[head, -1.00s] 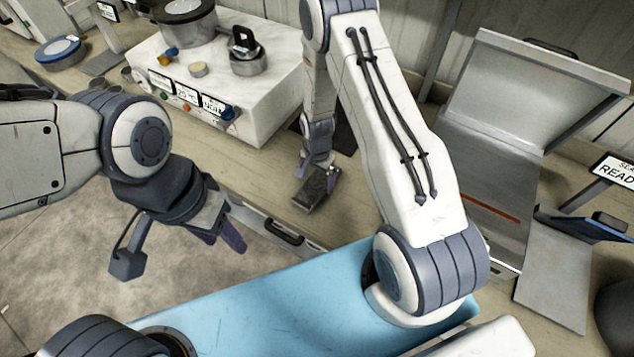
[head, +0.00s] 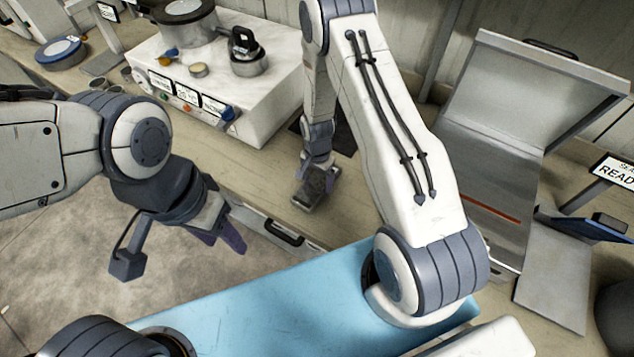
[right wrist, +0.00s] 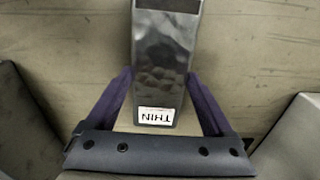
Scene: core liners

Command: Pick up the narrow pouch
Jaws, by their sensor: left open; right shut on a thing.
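The narrow pouch (head: 305,198) is a slim, shiny dark silver packet lying on the worktop in the head view. In the right wrist view the pouch (right wrist: 164,60) runs away from me, with a white label reading THIN upside down at its near end. My right gripper (head: 321,181) reaches down over it, partly hiding it in the head view. Its purple fingers (right wrist: 160,82) are shut on the pouch's two long sides. Whether the pouch touches the worktop is hard to tell. My left gripper (head: 230,236) is open and empty over the floor, left of the bench edge.
A white block station (head: 262,95) with labels and coloured knobs stands left of the pouch. A metal sealer (head: 490,175) with a raised lid stands at right, beside a sign (head: 615,172). A drawer handle (head: 284,233) lies below the bench edge.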

